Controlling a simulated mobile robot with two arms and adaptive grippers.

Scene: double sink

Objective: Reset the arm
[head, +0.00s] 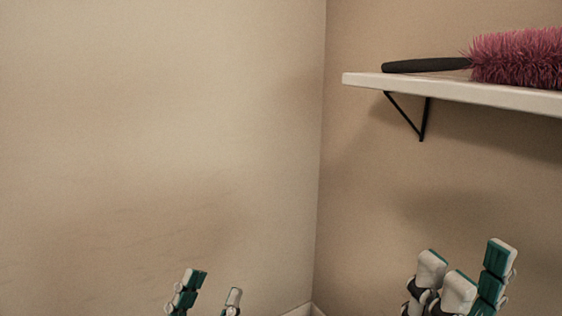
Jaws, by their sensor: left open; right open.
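My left gripper (212,286) shows at the bottom edge, left of the middle. Its white and teal fingertips point up and stand apart, with nothing seen between them. My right gripper (466,270) shows at the bottom right, higher in the picture and larger. Its white and teal fingers point up and are spread, with nothing seen held. The arms and the lower parts of both grippers are cut off by the bottom edge.
A white shelf (460,91) on a black bracket (422,122) juts from the right wall above my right gripper. A pink duster (518,56) with a black handle (425,65) lies on it. Bare beige walls (150,120) meet in a corner. No sink is in view.

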